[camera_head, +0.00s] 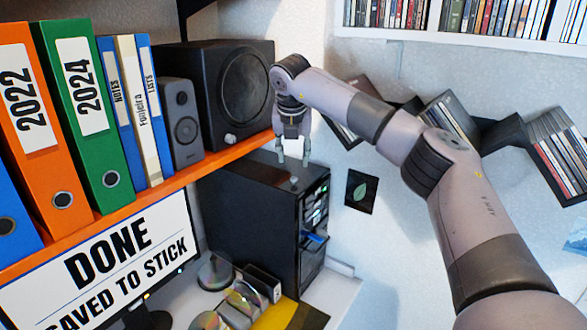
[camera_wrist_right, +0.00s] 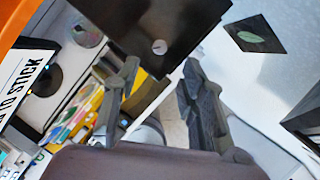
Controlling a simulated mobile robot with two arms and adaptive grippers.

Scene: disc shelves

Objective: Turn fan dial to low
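A black computer tower (camera_head: 250,205) stands under the orange shelf, with lit slots on its front. A small round light grey dial (camera_head: 293,180) sits on the tower's top near the front edge; in the right wrist view the dial (camera_wrist_right: 159,46) shows on the black top, with a mark across it. My right gripper (camera_head: 293,160) points down just above the dial, apart from it. Its two fingers are spread with nothing between them; in the right wrist view the gripper (camera_wrist_right: 160,68) has the dial just beyond its fingertips. The dial's setting is too small to read. My left gripper is not in view.
The orange shelf (camera_head: 140,203) carries binders and a black speaker (camera_head: 232,88) close left of my right gripper. A monitor (camera_head: 105,265) and loose discs (camera_head: 244,296) are below. Slanted disc shelves (camera_head: 505,133) hang on the wall at right.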

